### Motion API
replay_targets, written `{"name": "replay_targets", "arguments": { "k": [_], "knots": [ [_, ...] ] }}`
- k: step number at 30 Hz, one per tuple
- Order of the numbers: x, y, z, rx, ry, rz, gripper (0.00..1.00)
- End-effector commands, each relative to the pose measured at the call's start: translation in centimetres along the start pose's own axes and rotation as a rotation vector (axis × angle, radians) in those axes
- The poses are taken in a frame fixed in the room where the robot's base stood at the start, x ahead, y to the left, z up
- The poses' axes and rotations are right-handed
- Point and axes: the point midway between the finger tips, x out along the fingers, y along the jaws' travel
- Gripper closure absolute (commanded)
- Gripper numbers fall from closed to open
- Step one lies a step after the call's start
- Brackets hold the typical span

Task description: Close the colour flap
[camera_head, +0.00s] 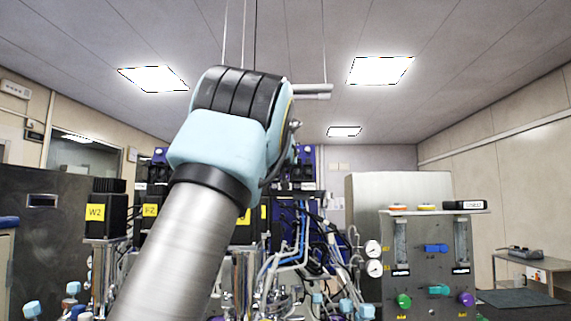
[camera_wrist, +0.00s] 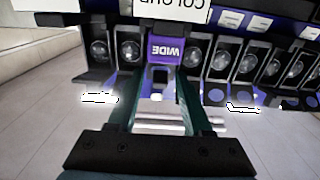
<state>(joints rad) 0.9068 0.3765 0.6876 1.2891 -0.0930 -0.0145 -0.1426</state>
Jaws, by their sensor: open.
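In the wrist view a white label reading "COLOUR", upside down (camera_wrist: 185,9), sits at the top edge above a row of dark square housings with round glass fronts. A purple piece marked "WIDE" (camera_wrist: 165,49) is below the label, in the middle of the row. My gripper (camera_wrist: 157,78) is open, its two dark green fingers reaching toward the purple piece, one on each side of its lower part. I cannot tell whether they touch it. The flap's own outline and its angle are not clear. In the head view my arm hides the gripper and this area.
In the head view black units with yellow labels (camera_head: 95,212) stand left of my arm. Cables and tubing (camera_head: 290,250) hang to its right. A grey panel with gauges and coloured knobs (camera_head: 425,260) stands at the right.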

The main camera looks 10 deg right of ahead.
Motion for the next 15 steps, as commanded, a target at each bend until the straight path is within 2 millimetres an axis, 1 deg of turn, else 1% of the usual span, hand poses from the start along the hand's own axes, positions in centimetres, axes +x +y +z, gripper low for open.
{"name": "replay_targets", "arguments": {
  "k": [2, 15],
  "knots": [
    [-0.02, 0.02, 0.0, 0.0, 0.0, 0.0, 0.51],
    [-0.04, 0.01, -0.02, 0.0, 0.0, 0.0, 1.0]
  ]
}}
